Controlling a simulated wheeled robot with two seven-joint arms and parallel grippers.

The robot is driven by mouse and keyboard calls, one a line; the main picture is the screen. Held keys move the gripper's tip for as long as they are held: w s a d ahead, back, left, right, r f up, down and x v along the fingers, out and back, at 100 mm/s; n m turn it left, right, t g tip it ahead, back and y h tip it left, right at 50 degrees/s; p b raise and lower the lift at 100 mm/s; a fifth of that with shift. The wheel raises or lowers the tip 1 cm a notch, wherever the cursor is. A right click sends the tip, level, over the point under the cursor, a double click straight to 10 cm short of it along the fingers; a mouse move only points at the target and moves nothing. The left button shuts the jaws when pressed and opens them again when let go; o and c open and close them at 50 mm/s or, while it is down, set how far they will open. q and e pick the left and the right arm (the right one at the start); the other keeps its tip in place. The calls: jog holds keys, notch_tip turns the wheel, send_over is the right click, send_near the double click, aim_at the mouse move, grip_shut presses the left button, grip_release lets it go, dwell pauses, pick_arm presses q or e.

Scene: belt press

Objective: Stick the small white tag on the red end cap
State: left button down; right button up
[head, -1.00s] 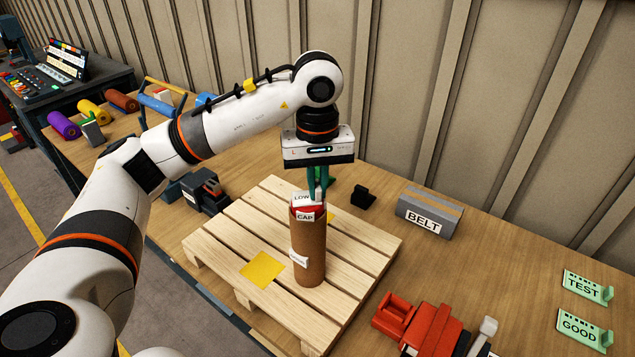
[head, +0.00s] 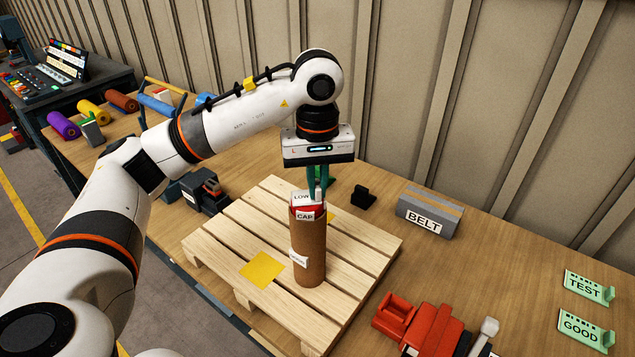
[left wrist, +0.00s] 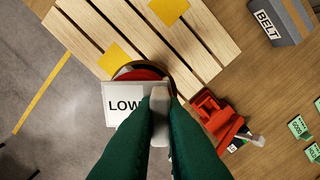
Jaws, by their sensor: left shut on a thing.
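The small white tag, marked LOW (head: 301,198), is at the top of a brown cardboard tube (head: 312,255). The red end cap (head: 309,211), with a white CAP label, sits in the tube's mouth. My left gripper (head: 318,190), with green fingers, is shut on the tag's pale grip piece, right above the cap. In the left wrist view the tag (left wrist: 122,104) overlaps the near side of the red cap (left wrist: 140,74), and the fingers hide part of the cap. I cannot tell whether the tag touches the cap. My right gripper is not in view.
The tube stands upright on a wooden pallet (head: 215,243) with a yellow square (head: 262,269) on it. A grey BELT box (head: 430,213), a red tool (head: 425,325) and green TEST (head: 584,287) and GOOD (head: 580,327) holders are to the right. Coloured rolls lie at the left.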

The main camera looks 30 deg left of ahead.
pick_arm(q)
jog(key=c, duration=1.4)
grip_release()
jog(key=shift+f, duration=0.15)
jog(key=shift+c, duration=0.2)
jog(key=shift+d, duration=0.1)
jog(key=shift+r, duration=0.55)
notch_tip(320, 180, up, 11)
jog(key=shift+r, duration=0.15)
notch_tip(320, 180, up, 7)
jog(key=p, duration=0.7)
jog(key=shift+p, duration=0.4)
